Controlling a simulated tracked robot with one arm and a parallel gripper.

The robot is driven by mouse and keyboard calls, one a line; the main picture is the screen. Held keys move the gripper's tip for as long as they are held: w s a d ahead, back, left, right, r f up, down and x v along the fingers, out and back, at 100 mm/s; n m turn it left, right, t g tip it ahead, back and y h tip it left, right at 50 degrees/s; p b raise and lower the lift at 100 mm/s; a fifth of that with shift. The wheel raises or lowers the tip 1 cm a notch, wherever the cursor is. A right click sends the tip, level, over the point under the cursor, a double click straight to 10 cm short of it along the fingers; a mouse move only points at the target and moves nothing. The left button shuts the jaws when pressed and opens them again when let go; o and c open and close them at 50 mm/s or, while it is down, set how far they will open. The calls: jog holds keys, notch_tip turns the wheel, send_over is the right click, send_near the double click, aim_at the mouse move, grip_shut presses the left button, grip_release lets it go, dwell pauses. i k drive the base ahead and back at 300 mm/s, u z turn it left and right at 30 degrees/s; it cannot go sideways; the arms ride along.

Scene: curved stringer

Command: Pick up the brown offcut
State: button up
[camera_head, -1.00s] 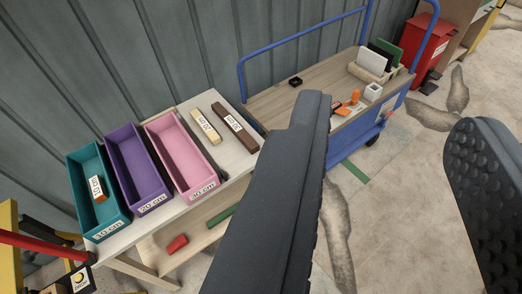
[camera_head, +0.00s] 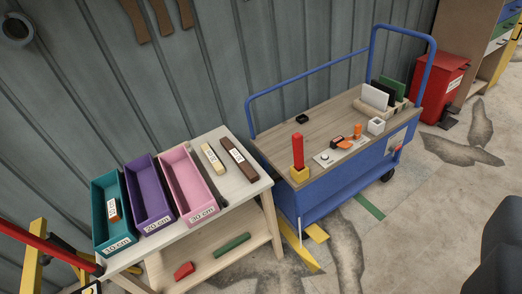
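The brown offcut (camera_head: 239,160) is a dark brown bar with a white label. It lies on the pale top of the bench (camera_head: 240,189), right of a cream bar (camera_head: 213,158) and apart from it. My gripper shows only as a dark piece (camera_head: 500,255) at the lower right edge, far from the offcut in the picture. The rest of the gripper is out of view, so its opening cannot be seen. Nothing touches the offcut except the bench top.
Teal (camera_head: 121,242), purple (camera_head: 152,222) and pink bins (camera_head: 205,212) stand left of the offcut; the teal one holds a small labelled block. A blue trolley (camera_head: 320,199) with an upright red post (camera_head: 298,152) stands close right. Red and green pieces lie on the lower shelf.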

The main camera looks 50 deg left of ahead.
aim_at(249, 171)
jog(key=i, duration=1.3)
jog(key=u, duration=0.7)
